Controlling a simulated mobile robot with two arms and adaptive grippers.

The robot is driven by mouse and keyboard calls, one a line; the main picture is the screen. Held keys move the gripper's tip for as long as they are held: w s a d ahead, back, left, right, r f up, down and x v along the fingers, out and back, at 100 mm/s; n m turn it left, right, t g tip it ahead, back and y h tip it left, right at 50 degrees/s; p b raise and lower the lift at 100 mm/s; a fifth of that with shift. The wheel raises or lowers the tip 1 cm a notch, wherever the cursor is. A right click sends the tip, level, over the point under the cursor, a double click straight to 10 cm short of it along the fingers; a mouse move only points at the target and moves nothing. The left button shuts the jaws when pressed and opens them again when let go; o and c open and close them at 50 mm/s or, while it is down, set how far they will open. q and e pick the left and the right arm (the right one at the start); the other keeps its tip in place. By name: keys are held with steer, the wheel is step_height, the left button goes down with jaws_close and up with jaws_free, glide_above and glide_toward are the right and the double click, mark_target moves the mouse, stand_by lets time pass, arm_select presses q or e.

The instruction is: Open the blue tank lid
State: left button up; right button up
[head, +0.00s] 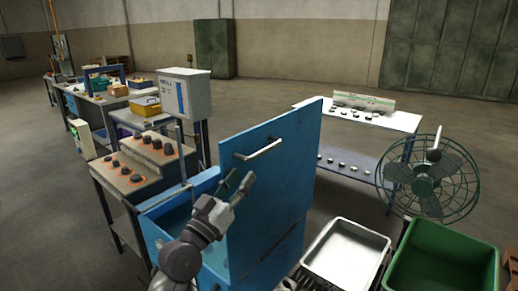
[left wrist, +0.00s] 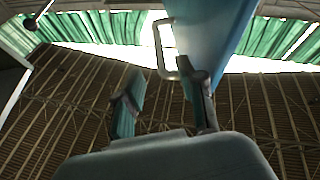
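The blue tank (head: 160,235) stands in front of me. Its blue lid (head: 285,175) is swung up and stands about upright on the tank's right side, leaving the top uncovered. The lid's pale bar handle (head: 258,149) faces left. My left gripper (head: 238,182) is open and empty, just below and left of the handle, apart from it. In the left wrist view, the open fingers of my left gripper (left wrist: 163,100) point up, with the lid (left wrist: 212,35) and its handle (left wrist: 158,48) beyond them. My right gripper does not show.
A table with dark pieces (head: 135,180) and a grey control box (head: 185,95) stand left of the tank. At right are a silver tray (head: 345,252), a green bin (head: 440,262), a green fan (head: 430,180) and a white-topped table (head: 400,120). Open floor lies behind.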

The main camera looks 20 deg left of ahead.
mark_target(261, 153)
arm_select(q)
steer(key=p+x, duration=0.2)
steer(key=x, duration=0.6)
steer(key=shift+d+r, duration=0.1)
steer(key=shift+w+d+r, duration=0.15)
steer(key=shift+w+d, duration=0.05)
steer(key=shift+w, duration=0.45)
steer(key=c, duration=0.6)
jaws_close()
steer(key=shift+a, duration=0.1)
